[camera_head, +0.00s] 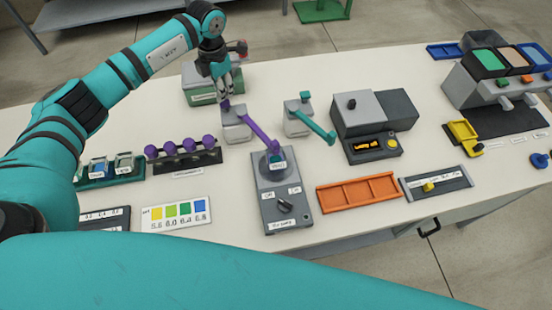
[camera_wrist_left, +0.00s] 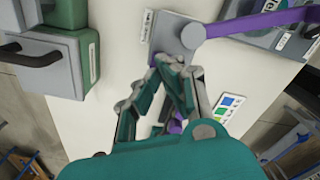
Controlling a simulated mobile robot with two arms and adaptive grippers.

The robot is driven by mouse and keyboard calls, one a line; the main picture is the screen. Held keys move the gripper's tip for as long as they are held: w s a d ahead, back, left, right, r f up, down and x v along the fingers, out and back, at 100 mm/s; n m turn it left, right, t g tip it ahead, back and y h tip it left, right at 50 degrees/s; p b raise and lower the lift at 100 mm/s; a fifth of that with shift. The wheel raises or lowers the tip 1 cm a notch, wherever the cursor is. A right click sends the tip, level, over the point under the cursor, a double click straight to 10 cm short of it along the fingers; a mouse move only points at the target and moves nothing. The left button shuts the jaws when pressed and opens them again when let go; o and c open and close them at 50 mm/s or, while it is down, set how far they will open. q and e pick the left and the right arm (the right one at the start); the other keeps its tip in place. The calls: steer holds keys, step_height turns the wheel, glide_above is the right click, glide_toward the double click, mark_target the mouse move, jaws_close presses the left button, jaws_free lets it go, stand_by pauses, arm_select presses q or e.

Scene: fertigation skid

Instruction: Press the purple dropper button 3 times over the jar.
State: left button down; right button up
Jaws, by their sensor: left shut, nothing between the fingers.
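The purple dropper has a grey body (camera_head: 235,125) with a purple arm (camera_head: 262,137) reaching right and forward over the stirrer. Its purple button (camera_head: 225,104) shows just under my left gripper (camera_head: 224,95), whose fingers are shut and empty, pointing down. I cannot tell if they touch the button. The jar (camera_head: 276,162) stands on the grey stirrer (camera_head: 287,203), below the arm's end. My right gripper is not in view.
A teal dropper (camera_head: 299,122) stands close to the right of the purple one. A grey and green box (camera_head: 200,90) is behind my gripper. A rack with purple knobs (camera_head: 183,157), a colour chart (camera_head: 176,213) and an orange tray (camera_head: 358,193) lie around the stirrer.

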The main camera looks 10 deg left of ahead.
mark_target(224, 103)
arm_select(q)
steer(key=shift+f, duration=0.1)
steer(key=shift+f+b, duration=1.4)
steer(key=shift+f, duration=0.2)
steer(key=shift+r, duration=0.15)
steer(key=shift+r+p, duration=1.05)
steer(key=shift+r, duration=0.55)
steer(key=shift+f, duration=0.2)
